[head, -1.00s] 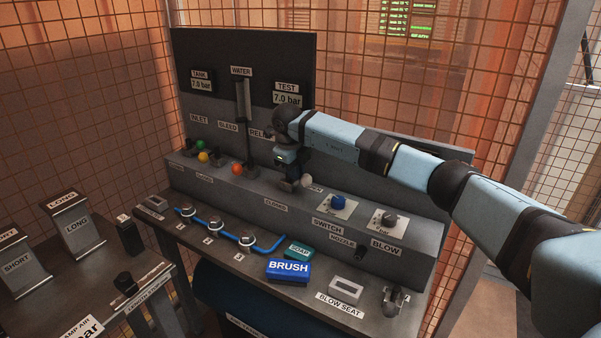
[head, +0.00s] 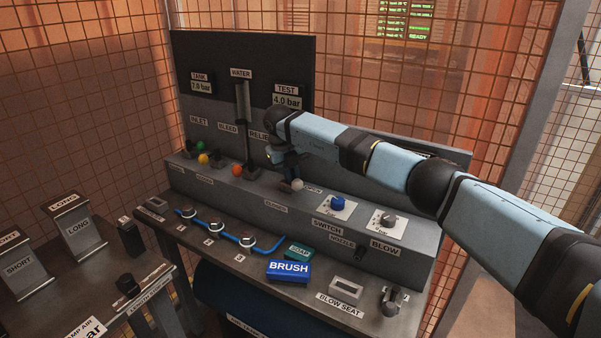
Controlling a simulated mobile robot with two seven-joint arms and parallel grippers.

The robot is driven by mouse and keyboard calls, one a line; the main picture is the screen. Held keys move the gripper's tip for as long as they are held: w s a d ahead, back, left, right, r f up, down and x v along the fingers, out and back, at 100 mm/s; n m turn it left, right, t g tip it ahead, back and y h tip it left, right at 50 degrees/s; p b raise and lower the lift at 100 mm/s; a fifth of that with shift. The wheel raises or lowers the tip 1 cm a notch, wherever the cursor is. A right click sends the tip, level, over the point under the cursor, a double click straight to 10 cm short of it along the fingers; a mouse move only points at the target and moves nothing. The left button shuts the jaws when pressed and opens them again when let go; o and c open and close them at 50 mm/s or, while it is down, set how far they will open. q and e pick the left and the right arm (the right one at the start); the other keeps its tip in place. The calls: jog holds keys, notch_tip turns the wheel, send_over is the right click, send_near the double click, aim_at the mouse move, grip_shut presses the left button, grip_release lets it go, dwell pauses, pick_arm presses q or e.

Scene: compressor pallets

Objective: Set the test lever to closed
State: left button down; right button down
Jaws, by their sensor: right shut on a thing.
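The test lever shows as a white knob (head: 297,184) on the sloped grey console, between the CLOSED label (head: 275,208) to its lower left and the OPEN label (head: 313,189) to its right. My right gripper (head: 289,176) points down at the lever and is shut on it. The fingers and most of the lever's shaft are hard to make out. The TEST gauge (head: 287,102) on the back panel reads 4.0 bar. My left gripper is not in view.
Green (head: 200,146), yellow (head: 203,158) and orange (head: 237,170) knobs stand left of the gripper. A blue switch knob (head: 338,202) and a grey blow knob (head: 388,219) stand to the right. The blue BRUSH block (head: 289,271) lies on the bench in front.

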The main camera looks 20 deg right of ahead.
jog(key=shift+s+f, duration=0.25)
jog(key=shift+f, duration=0.3)
jog(key=c, duration=1.2)
grip_release()
jog(key=shift+c, duration=0.2)
jog(key=shift+o, duration=0.3)
jog(key=shift+s+r, duration=0.25)
jog(key=shift+r, duration=0.2)
jog(key=shift+w, duration=0.15)
